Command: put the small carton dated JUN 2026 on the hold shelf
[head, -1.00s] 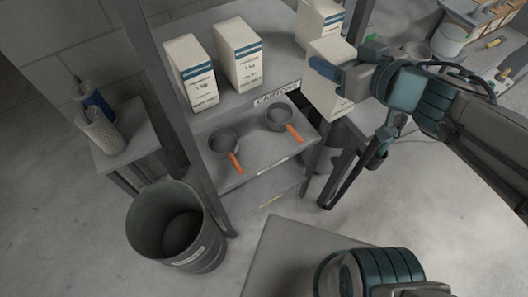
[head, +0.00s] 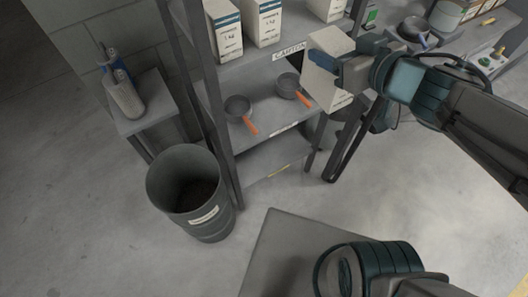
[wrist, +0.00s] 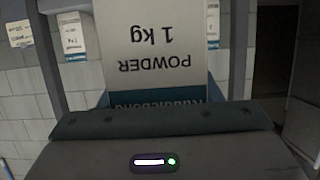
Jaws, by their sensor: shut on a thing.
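My gripper (head: 345,70) is shut on a white carton (head: 322,77), held slightly tilted in front of the right end of the shelf unit. In the wrist view the carton (wrist: 155,42) shows upside-down print, "POWDER 1 kg", and a teal band near the jaws. No date on it can be read. Two white cartons with blue bands, a left one (head: 224,32) and a middle one (head: 263,22), stand on the shelf labelled CARTONS (head: 288,50). Another carton (head: 327,8) stands farther right, partly cut off. I cannot tell which shelf is the hold shelf.
Two pans with orange handles (head: 238,107) (head: 288,86) sit on the middle shelf. The lowest shelf (head: 262,158) looks bare, with a small yellow label. A grey bin (head: 190,190) and a side table with bottles (head: 125,97) stand left.

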